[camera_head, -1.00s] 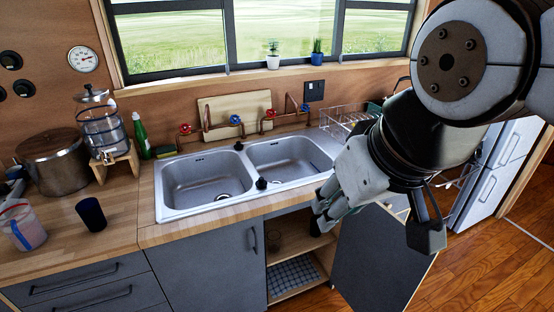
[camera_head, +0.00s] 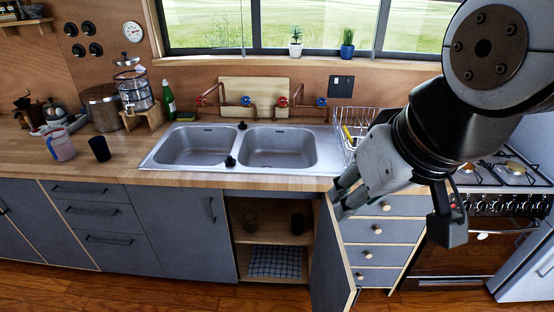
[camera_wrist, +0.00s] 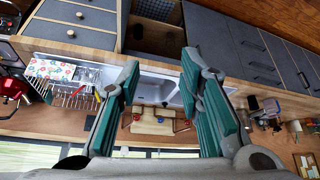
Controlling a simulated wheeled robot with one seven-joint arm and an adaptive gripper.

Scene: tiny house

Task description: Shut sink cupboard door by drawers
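The grey sink cupboard door (camera_head: 327,258) by the drawers (camera_head: 376,254) stands swung out from the cupboard, seen nearly edge-on. The cupboard interior (camera_head: 270,222) is exposed, with its shelf and a checked cloth (camera_head: 272,261) at the bottom. My gripper (camera_head: 340,202) is over the counter's front edge, near the door's top; I cannot tell whether it touches. In the wrist view its two green-padded fingers are apart with nothing between them, and my gripper (camera_wrist: 161,65) points over the sink (camera_wrist: 153,90). The drawers also show there (camera_wrist: 75,17).
A dish rack (camera_head: 352,125) stands right of the sink. The stove (camera_head: 500,178) with its oven is at the right. Wooden floor (camera_head: 180,295) is clear in front of the left cabinets.

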